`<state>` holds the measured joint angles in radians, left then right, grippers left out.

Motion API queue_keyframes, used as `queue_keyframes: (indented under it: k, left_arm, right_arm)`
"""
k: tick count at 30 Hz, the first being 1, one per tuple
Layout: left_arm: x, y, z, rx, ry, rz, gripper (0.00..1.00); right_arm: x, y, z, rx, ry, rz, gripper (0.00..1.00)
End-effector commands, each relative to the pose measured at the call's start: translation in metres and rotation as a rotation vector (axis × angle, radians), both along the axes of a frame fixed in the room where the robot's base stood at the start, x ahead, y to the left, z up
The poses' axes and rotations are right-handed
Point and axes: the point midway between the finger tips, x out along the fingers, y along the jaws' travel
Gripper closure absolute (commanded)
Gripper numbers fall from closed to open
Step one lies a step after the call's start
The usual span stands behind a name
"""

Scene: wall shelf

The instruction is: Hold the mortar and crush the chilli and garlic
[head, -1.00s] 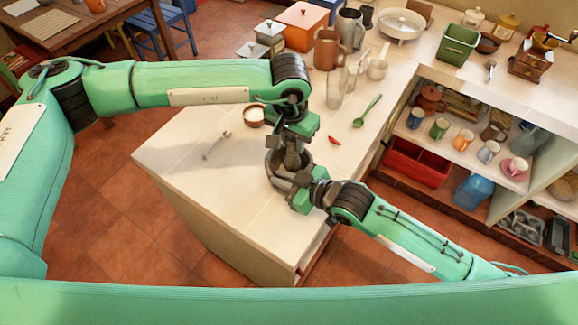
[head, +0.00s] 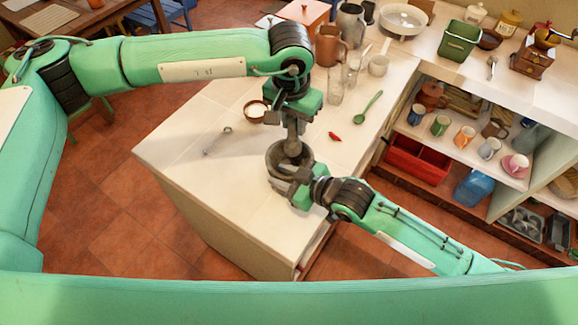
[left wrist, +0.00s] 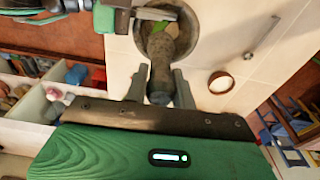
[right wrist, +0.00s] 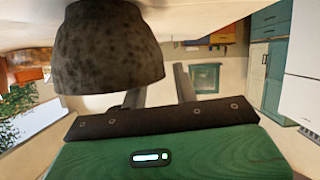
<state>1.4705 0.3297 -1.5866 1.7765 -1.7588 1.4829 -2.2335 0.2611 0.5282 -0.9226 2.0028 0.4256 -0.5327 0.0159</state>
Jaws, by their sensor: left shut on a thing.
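The grey stone mortar (head: 272,158) stands on the white counter. It fills the upper left of the right wrist view (right wrist: 105,55). My left gripper (head: 294,118) is shut on the grey pestle (head: 293,135), which points down at the mortar's mouth. The left wrist view shows the pestle (left wrist: 160,50) between the fingers. My right gripper (head: 281,178) is at the mortar's near side; its fingers are apart, one partly hidden by the mortar, and whether they clamp its wall is unclear. A red chilli (head: 335,137) lies on the counter.
A brown bowl of white stuff (head: 256,111), a metal spanner-like tool (head: 217,141) and a green spoon (head: 368,106) lie around the mortar. Glasses (head: 335,88) and mugs stand behind. Shelves with cups (head: 465,137) are at the right. The counter's front left is clear.

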Motion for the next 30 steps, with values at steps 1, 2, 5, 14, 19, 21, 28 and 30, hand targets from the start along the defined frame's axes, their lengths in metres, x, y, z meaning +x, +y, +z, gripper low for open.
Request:
queue_keyframes:
  k: [1, 2, 5, 14, 19, 21, 28, 30]
  left_arm:
    - [0.000, 0.000, -0.001, -0.001, -0.001, 0.000, 0.97]
    - [0.000, 0.000, -0.001, -0.001, -0.001, 0.000, 0.97]
    - [0.000, 0.000, -0.001, -0.001, -0.001, 0.000, 0.97]
    - [0.000, 0.000, 0.000, -0.001, -0.001, 0.000, 0.97]
    - [0.000, 0.000, 0.000, -0.001, -0.001, 0.000, 0.97]
    - [0.000, 0.000, 0.000, -0.001, -0.001, 0.000, 0.97]
    - [0.000, 0.000, 0.000, -0.001, -0.001, 0.000, 0.97]
    - [0.000, 0.000, 0.000, -0.001, -0.001, 0.000, 0.97]
  right_arm:
    - [0.000, -0.004, -0.008, -0.015, 0.011, -0.005, 0.65]
    - [0.000, -0.004, -0.008, -0.015, 0.011, -0.005, 0.65]
    - [0.001, -0.004, -0.008, -0.014, 0.010, -0.006, 0.65]
    - [-0.002, -0.008, -0.004, -0.013, 0.007, -0.006, 0.65]
    - [-0.016, -0.026, 0.007, -0.011, 0.005, -0.005, 0.65]
    - [-0.023, -0.036, 0.013, -0.010, 0.005, -0.005, 0.65]
    - [-0.046, -0.067, 0.031, -0.008, 0.001, -0.005, 0.65]
    - [-0.052, -0.075, 0.035, -0.008, 0.002, -0.004, 0.65]
